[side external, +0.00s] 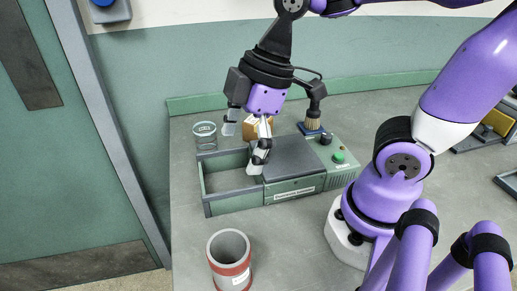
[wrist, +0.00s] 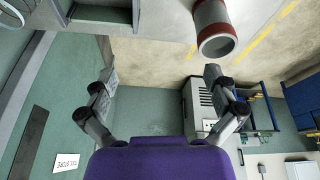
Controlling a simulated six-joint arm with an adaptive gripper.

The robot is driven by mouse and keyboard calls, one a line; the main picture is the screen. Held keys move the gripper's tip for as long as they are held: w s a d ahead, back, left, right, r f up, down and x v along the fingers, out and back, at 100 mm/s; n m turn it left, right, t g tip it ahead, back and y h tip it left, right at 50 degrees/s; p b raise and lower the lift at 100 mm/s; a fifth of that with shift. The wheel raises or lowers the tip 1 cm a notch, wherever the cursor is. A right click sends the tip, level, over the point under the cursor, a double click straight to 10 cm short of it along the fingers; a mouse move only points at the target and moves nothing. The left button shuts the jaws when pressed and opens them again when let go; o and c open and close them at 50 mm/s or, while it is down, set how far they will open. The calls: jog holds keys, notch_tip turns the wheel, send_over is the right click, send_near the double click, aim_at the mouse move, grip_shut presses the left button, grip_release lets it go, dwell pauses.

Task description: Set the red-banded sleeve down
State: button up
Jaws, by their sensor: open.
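The red-banded sleeve (side external: 231,269) is a grey hollow cylinder with a red band and a pale label. In the side view it stands upright on the bench near the front edge, its open end up. In the wrist view the sleeve (wrist: 212,20) shows at the top right, outside the fingers. My gripper (side external: 243,149) is open and empty, above and behind the sleeve, over or near the open bay of the grinder. The wrist view shows its fingers (wrist: 160,77) spread wide with nothing between them.
The grinder (side external: 294,189) has an open bay at left and a green button. Bench around the sleeve is clear. A green door (side external: 60,150) is at left.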

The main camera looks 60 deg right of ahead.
jog(key=d+m+t+h, duration=0.3)
jog(key=d+m, duration=0.5)
jog(key=m, duration=0.3)
jog(key=shift+s+d+r, duration=0.2)
jog(key=shift+d+r, duration=0.1)
jog(key=shift+r, duration=0.05)
